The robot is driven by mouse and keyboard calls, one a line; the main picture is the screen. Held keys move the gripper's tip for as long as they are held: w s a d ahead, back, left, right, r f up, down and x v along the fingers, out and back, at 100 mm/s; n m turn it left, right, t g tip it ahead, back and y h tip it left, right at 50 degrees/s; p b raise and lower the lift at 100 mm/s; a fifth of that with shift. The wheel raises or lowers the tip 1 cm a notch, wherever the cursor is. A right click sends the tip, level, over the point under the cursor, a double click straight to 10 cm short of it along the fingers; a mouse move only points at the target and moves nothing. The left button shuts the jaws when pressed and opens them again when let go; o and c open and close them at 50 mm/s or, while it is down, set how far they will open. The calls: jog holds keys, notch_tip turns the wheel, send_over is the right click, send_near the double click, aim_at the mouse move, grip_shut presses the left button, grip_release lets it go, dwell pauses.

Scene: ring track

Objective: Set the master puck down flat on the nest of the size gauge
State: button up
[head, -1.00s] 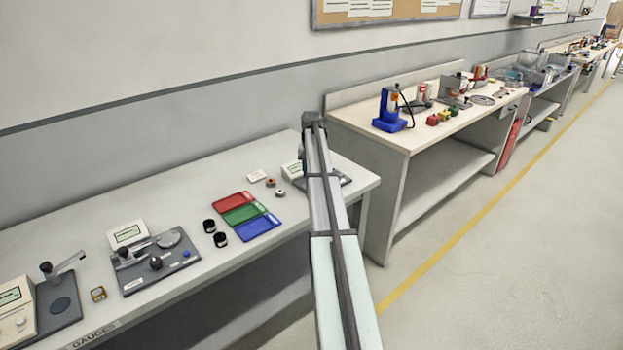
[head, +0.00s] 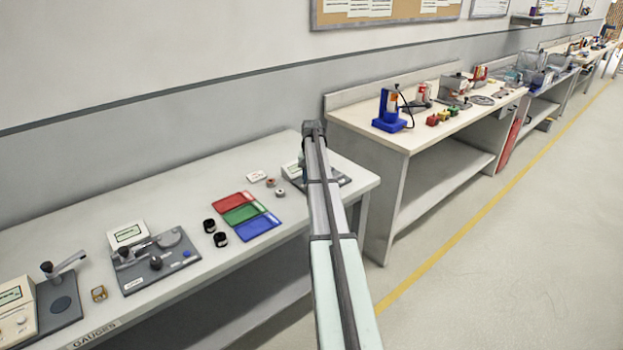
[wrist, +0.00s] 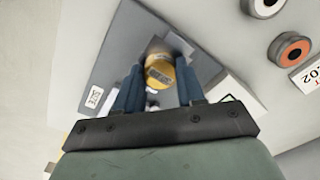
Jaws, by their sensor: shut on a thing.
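The master puck (wrist: 160,72) is a yellow, brass-like round piece with a dark marking on its face, seen in the wrist view. My gripper (wrist: 160,76) is shut on it, one blue finger on each side. The size gauge's grey base plate (wrist: 118,55) with a "SIZE" label (wrist: 95,97) lies beneath the puck. The nest is hidden behind the puck and fingers, and I cannot tell whether the puck touches it. In the head view, the gauge (head: 343,181) stands at the bench's right end, partly behind my arm, which hides the puck.
The gauge's white display box (head: 291,170) stands beside the plate. Two small rings (head: 280,192) and a white card (head: 256,176) lie to its left. Red, green and blue trays (head: 245,214) and another gauge (head: 157,260) sit farther left. Bare bench lies behind the trays.

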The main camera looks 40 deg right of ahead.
jog(key=o, duration=1.2)
jog(key=shift+s+a+f, duration=0.1)
jog(key=shift+s+f, duration=0.05)
jog(key=shift+f, duration=0.45)
jog(key=shift+c, duration=0.2)
notch_tip(320, 180, up, 13)
jog(key=shift+r, duration=0.2)
